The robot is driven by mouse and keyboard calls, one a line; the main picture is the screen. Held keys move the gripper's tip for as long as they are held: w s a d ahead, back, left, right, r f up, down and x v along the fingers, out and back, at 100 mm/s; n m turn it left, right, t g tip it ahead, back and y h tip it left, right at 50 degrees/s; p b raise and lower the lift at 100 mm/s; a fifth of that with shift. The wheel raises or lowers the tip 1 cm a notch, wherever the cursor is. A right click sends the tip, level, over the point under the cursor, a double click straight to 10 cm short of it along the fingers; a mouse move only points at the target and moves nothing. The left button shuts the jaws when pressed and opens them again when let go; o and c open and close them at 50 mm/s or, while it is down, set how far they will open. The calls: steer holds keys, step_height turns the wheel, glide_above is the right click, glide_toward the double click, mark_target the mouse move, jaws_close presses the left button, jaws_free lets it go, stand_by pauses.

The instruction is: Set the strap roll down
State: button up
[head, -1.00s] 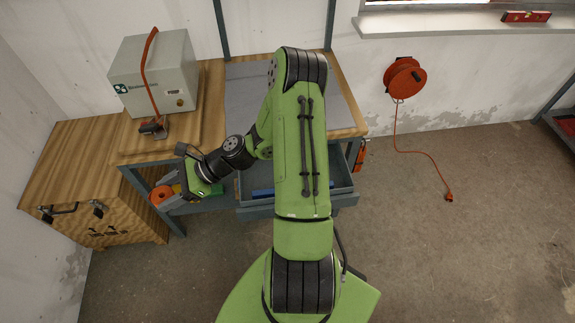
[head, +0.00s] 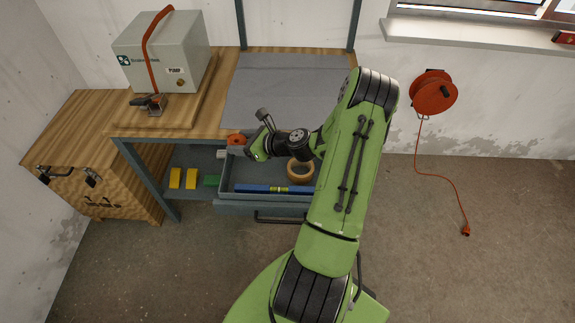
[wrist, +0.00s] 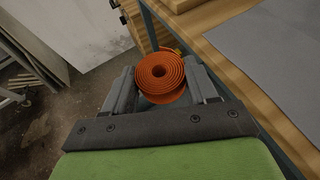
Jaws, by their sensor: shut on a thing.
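The orange strap roll (wrist: 160,75) is a coiled band between my gripper's fingers in the wrist view. In the head view the strap roll (head: 236,140) is at the front edge of the workbench, above the shelf and the open drawer. My gripper (wrist: 163,84) is shut on it. It also shows in the head view (head: 244,146), reaching left from my green arm. The strap roll appears held in the air, apart from the bench top (head: 215,120), though the exact gap is hard to tell.
The open drawer (head: 225,192) holds a blue spirit level (head: 262,189) and a tan tape ring (head: 300,170). Yellow blocks (head: 183,179) and a green block (head: 211,180) lie on the lower shelf. A grey mat (head: 285,90) on the bench is clear. A grey box (head: 165,55) stands left.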

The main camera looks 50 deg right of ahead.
steer(key=s+d+f+m+h+b, duration=0.2)
steer(key=d+f+m+h, duration=0.15)
steer(key=d, duration=0.55)
steer(key=b, duration=0.5)
glide_above(271, 174)
steer(key=shift+n+t, duration=0.25)
steer(key=shift+t, duration=0.15)
step_height(271, 174, down, 14)
steer(key=shift+r, duration=0.2)
steer(key=w, duration=0.4)
steer(key=shift+w+f, duration=0.15)
steer(key=shift+w, duration=0.05)
steer(key=shift+s+f+b, duration=0.15)
steer(key=shift+f+b, duration=0.35)
steer(key=shift+f, duration=0.05)
steer(key=shift+r, duration=0.1)
